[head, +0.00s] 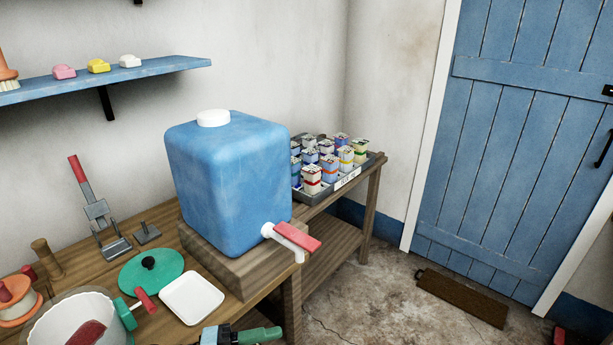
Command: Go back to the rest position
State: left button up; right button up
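Neither of my grippers shows in the head view, and no arm of mine can be made out. A blue water container (222,185) with a white cap stands upright on a wooden block (265,262) on the wooden bench (190,240). Its white tap (283,236) has a red lever and points to the front right.
A grey tray (350,178) of small cartons stands behind the container. A white dish (191,298), green lid (151,270), white pot (75,325) and red-handled press (97,213) crowd the front left. A blue shelf (110,80) hangs above.

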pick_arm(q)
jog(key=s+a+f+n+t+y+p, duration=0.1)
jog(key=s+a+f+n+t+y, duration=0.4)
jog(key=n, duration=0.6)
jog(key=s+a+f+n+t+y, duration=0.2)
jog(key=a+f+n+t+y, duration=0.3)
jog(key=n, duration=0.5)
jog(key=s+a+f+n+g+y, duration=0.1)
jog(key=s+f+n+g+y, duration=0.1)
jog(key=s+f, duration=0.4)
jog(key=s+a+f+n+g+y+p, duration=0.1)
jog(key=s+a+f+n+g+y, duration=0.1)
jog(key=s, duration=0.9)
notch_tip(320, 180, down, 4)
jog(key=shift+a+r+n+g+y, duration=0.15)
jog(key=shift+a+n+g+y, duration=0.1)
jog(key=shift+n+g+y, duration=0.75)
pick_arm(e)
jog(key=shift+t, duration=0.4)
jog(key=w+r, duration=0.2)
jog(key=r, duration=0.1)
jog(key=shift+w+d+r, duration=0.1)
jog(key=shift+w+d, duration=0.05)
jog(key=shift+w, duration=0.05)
